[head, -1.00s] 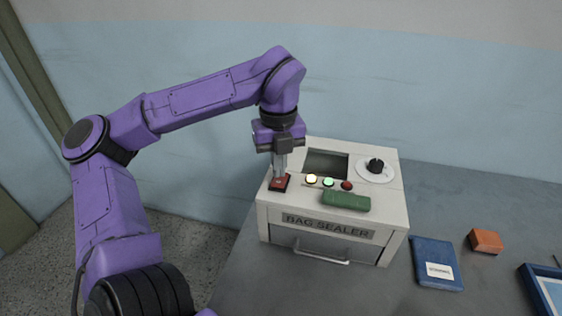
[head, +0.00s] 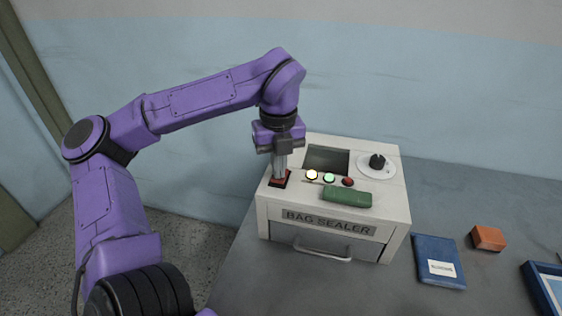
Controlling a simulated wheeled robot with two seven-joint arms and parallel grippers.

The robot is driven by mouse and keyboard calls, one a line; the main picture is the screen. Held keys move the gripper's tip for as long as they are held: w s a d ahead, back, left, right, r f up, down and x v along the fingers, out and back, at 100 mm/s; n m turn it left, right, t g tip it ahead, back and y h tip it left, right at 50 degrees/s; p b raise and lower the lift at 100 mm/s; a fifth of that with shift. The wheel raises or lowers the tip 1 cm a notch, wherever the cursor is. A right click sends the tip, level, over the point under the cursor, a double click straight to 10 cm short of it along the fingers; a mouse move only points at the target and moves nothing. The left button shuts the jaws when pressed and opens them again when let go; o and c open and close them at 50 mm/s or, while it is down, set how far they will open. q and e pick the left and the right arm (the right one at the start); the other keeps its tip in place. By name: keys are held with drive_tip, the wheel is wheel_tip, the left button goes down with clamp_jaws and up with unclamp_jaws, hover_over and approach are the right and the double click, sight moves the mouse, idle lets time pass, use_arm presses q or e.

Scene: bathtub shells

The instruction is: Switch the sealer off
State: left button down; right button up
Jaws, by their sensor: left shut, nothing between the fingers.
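The bag sealer (head: 285,228) is a white box with a "BAG SEALER" label, standing on the grey table. A black knob (head: 377,162) sits on a white dial at the back right. My left gripper (head: 279,180) is shut and empty, pointing down with its tips at the red switch; they hide part of it. My right gripper is not in view.
A green roll (head: 347,196) lies on the sealer's top, in front of the lamps. A dark recess (head: 326,160) is behind them. A blue book (head: 438,260), an orange block (head: 488,238) and a blue-framed item (head: 545,290) lie to the right.

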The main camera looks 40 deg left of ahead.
use_arm(q)
drive_tip(key=shift+f, duration=0.2)
drive_tip(key=shift+r, duration=0.1)
wheel_tip(320, 180, up, 7)
drive_tip(key=p, duration=0.5)
idle(0.5)
